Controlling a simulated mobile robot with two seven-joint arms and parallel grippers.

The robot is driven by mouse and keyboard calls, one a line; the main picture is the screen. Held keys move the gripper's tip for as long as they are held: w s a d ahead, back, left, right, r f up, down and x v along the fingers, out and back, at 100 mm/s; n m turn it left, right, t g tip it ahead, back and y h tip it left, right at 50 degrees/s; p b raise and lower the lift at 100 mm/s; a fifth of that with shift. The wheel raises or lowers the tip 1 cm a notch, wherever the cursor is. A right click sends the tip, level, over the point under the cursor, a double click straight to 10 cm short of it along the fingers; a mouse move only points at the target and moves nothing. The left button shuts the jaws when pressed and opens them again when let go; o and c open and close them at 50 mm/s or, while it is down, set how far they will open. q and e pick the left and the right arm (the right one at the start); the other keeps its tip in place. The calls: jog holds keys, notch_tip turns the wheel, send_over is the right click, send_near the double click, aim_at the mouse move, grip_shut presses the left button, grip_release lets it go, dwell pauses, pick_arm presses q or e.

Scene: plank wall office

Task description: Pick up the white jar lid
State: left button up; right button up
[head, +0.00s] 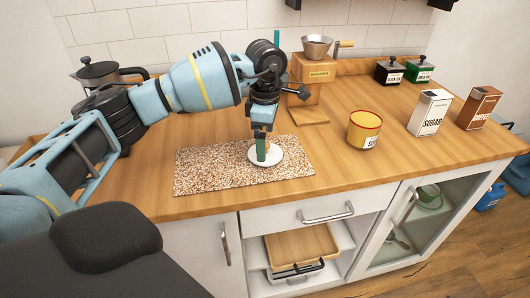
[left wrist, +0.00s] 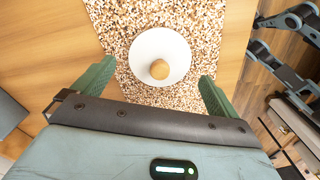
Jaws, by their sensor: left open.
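The white jar lid (head: 288,163) is a round white disc lying on a speckled mat (head: 205,172) on the wooden counter. In the left wrist view the lid (left wrist: 160,48) shows whole, with a round light-wood knob (left wrist: 159,69) on it. My left gripper (head: 262,150) points down over the lid and hides part of it in the head view. In the left wrist view my left gripper (left wrist: 157,72) is open and empty, with the knob between the lines of its two green fingers. Contact with the lid cannot be told. My right gripper is not in view.
A wooden grinder (head: 313,72) stands behind the mat. A yellow and red tin (head: 364,132), a sugar box (head: 429,113) and a coffee box (head: 478,107) stand to the right. Bare counter lies between mat and tin.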

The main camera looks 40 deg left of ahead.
aim_at(274, 154)
pick_arm(q)
jog(key=shift+f, duration=1.4)
jog(key=shift+c, duration=0.4)
jog(key=c, duration=0.9)
jog(key=shift+s, duration=0.1)
jog(key=shift+c, duration=1.1)
jog(key=shift+c, duration=0.4)
